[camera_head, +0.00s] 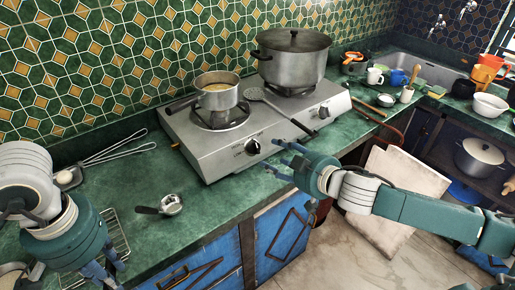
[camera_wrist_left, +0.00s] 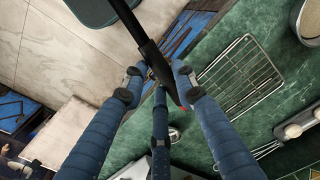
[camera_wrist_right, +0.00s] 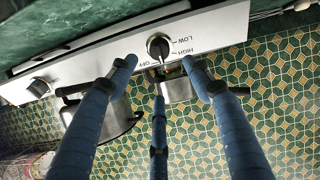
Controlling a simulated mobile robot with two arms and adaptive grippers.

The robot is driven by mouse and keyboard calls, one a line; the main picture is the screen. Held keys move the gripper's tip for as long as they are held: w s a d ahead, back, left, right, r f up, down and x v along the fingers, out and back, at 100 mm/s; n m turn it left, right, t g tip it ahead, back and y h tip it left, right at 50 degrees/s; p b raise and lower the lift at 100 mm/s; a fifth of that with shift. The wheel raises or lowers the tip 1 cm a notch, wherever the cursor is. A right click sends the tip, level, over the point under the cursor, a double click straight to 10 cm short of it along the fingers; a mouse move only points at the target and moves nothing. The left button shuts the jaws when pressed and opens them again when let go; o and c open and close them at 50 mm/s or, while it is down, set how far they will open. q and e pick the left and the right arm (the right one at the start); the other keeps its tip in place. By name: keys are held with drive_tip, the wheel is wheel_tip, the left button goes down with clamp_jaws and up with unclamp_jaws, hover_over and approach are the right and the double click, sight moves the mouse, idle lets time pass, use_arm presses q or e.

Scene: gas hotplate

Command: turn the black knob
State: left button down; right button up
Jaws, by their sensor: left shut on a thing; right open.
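The black knob (camera_head: 252,146) is on the front panel of the silver gas hotplate (camera_head: 205,150), at its left burner. In the right wrist view the knob (camera_wrist_right: 158,46) lies between my right fingertips, beside the printed words OFF, HIGH and LOW. My right gripper (camera_head: 284,160) is open, in front of the panel, with no clear contact with the knob; it also shows in the right wrist view (camera_wrist_right: 159,64). A second dark knob (camera_head: 323,112) is at the right burner. My left gripper (camera_wrist_left: 160,88) is shut on a long black object (camera_wrist_left: 150,50), seen in the left wrist view.
A saucepan (camera_head: 218,96) stands on the left burner and a large lidded pot (camera_head: 292,62) on the right one. A skimmer (camera_head: 280,110) lies across the hotplate. A small black-handled tool (camera_head: 165,206) lies on the green counter (camera_head: 205,220). A wire rack (camera_wrist_left: 240,78) is near my left gripper.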

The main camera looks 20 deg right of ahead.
sight(257, 149)
use_arm(q)
drive_tip(key=shift+w+r+p, duration=0.1)
drive_tip(key=shift+r+p, duration=0.65)
drive_tip(key=shift+r, duration=0.05)
use_arm(e)
drive_tip(key=x, duration=1.1)
